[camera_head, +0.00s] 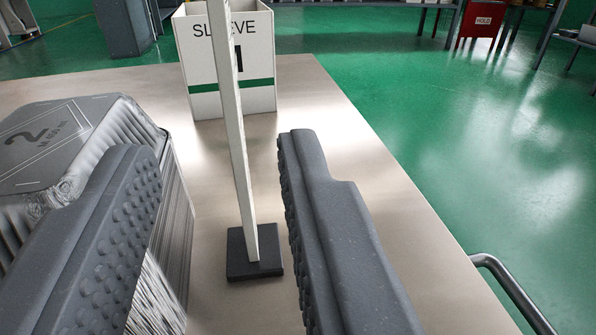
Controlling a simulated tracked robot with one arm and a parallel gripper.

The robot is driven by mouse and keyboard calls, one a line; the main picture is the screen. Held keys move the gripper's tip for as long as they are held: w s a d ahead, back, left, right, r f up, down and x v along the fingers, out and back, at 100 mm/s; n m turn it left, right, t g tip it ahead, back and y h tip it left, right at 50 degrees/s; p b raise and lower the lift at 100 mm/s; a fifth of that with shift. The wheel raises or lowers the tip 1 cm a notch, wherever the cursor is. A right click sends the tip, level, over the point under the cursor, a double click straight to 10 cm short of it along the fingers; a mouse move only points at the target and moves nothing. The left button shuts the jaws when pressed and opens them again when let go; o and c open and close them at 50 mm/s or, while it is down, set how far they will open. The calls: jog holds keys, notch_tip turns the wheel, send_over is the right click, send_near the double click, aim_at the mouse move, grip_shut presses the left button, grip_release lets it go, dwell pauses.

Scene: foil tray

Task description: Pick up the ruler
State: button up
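The ruler (236,130) is a long, thin, pale strip. It stands upright, leaning slightly, on a small dark square base (254,266) on the metal table. Its top end runs out of the picture. My gripper (220,165) is open, with dark studded fingers on both sides of the view. The ruler shows in the gap between the fingers, nearer the right one, and neither finger appears to touch it. The dark base shows beyond and between the fingers.
A grey foil-wrapped stack marked 2 (70,135) stands close at left, partly behind the left finger. A white box marked SLEEVE (262,70) stands behind the ruler. The metal table (345,150) is bare at right, up to its edge beside a green floor.

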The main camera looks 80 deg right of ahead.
aim_at(231, 61)
jog(key=b+x, duration=0.2)
jog(key=x, duration=1)
jog(key=shift+w, duration=0.1)
grip_shut()
dwell(1.4)
